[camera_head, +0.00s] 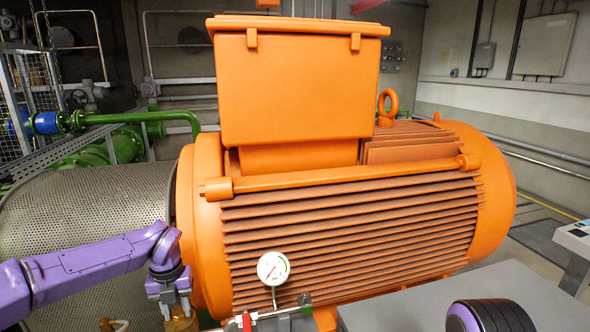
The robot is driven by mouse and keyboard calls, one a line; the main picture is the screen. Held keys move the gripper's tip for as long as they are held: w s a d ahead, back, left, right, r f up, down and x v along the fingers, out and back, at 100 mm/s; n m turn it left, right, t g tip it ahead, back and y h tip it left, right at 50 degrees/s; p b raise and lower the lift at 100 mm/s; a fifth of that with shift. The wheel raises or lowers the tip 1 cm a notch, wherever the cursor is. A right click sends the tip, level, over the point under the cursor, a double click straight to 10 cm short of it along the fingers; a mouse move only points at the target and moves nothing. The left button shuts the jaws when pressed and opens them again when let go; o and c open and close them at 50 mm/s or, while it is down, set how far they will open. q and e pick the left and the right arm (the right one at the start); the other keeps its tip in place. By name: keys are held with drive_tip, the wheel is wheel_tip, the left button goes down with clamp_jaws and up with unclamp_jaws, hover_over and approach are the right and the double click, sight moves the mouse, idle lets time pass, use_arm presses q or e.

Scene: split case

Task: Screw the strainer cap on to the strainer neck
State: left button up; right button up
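My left gripper (174,308) comes in from the left on a purple arm and points down, just left of the orange motor's base. A brass-coloured piece (181,324) shows right at its fingertips, cut off by the bottom edge. I cannot tell whether this piece is the strainer cap or the strainer neck, or whether the fingers are closed on it. No separate cap or neck can be made out. My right gripper is not in view.
A large orange motor (350,232) fills the middle. A pressure gauge (273,268) stands on pipework with a red handle in front of it. A perforated guard (85,205) lies behind my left arm. A grey surface (430,300) is at the lower right.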

sight(178, 313)
use_arm(q)
wheel_tip(178, 313, up, 7)
drive_tip(key=p, duration=0.5)
drive_tip(key=shift+r, duration=0.15)
